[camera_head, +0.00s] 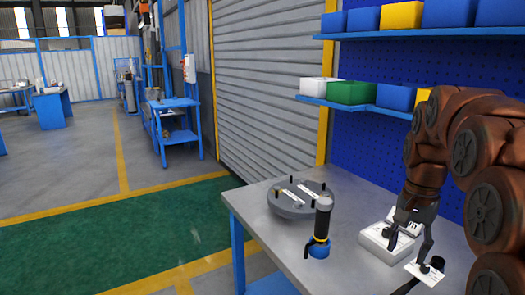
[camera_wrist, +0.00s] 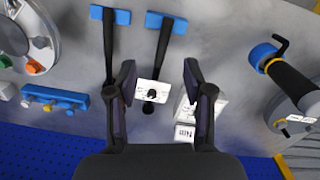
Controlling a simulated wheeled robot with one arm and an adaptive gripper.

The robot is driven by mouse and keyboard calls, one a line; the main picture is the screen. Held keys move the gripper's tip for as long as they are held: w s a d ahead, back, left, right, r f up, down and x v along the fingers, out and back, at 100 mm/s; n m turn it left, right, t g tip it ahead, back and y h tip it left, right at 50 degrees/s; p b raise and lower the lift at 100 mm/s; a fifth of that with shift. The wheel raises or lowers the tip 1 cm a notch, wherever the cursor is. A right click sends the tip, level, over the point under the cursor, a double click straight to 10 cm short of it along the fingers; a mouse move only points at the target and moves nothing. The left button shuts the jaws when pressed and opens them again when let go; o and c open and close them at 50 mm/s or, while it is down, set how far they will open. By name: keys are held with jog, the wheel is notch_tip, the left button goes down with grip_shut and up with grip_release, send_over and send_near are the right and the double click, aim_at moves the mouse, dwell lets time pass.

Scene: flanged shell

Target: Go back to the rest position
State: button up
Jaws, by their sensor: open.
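My gripper (camera_head: 410,254) hangs low over the right part of the workbench, pointing down. In the wrist view its two fingers (camera_wrist: 159,68) are spread apart with nothing held between them. A small white plate with a black knob (camera_wrist: 152,93) shows below, between the fingers; I cannot tell its exact distance from the fingertips. A white box (camera_head: 378,243) lies beside the gripper and is partly hidden by it. The grey round shell (camera_head: 285,208), with dark studs and white labels, lies at the bench's left part.
A black-handled tool with a blue end (camera_head: 320,235) stands near the shell. Two blue-headed tools (camera_wrist: 110,15) and a blue peg holder (camera_wrist: 55,98) lie on the bench. Shelves with bins (camera_head: 352,92) hang at the back. Open green floor (camera_head: 120,235) lies left.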

jog(key=s+a+f+n+p, duration=0.2)
jog(key=s+a+n, duration=0.1)
jog(key=s, duration=0.6)
jog(key=s+a+f+n+p, duration=0.2)
jog(key=s+a, duration=0.3)
jog(key=s, duration=0.4)
jog(key=s+a+f+n+g+p, duration=0.1)
jog(key=s+a+n, duration=0.3)
jog(key=s, duration=0.4)
jog(key=shift+s+a+f+p, duration=0.2)
jog(key=shift+s+f+p, duration=0.2)
jog(key=shift+f+p, duration=0.15)
